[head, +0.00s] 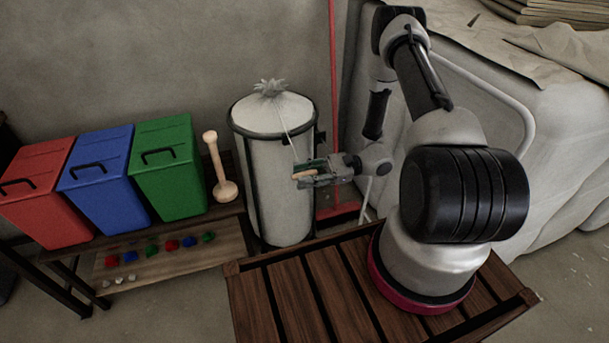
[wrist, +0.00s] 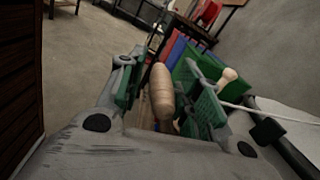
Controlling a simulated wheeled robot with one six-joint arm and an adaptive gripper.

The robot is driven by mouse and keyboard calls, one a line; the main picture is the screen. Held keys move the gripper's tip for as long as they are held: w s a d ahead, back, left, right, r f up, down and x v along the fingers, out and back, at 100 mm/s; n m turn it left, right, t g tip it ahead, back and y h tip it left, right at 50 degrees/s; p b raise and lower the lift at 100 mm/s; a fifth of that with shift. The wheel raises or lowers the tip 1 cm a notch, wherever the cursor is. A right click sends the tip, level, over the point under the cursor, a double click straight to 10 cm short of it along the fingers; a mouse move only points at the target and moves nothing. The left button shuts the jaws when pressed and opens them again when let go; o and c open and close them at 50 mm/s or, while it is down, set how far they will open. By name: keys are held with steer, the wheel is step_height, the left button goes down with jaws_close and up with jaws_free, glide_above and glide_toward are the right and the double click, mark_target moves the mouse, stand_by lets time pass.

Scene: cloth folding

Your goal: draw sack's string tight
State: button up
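The pale sack (head: 272,112) stands in a round bin frame (head: 250,185) with a dark rim. Its top is gathered into a small tuft (head: 269,87). A thin string (head: 287,127) runs straight from below the tuft, over the rim, down to my gripper (head: 303,175). A wooden toggle (head: 303,175) lies between the green-padded fingers, right of the bin. In the wrist view the toggle (wrist: 162,92) sits between my gripper's fingers (wrist: 165,95), and the string (wrist: 270,114) leads off right. The fingers appear shut on the toggle; the contact itself is partly hidden.
Red (head: 45,190), blue (head: 100,170) and green (head: 168,165) bins stand left on a bench, with a wooden plunger-shaped object (head: 220,170) beside them. A red pole (head: 333,90) stands behind my gripper. A large covered block (head: 480,110) fills the right.

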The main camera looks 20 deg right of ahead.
jaws_close()
steer(key=shift+s, duration=0.65)
steer(key=shift+o, duration=1.8)
jaws_free()
steer(key=d, duration=0.7)
steer(key=shift+s+d, duration=0.25)
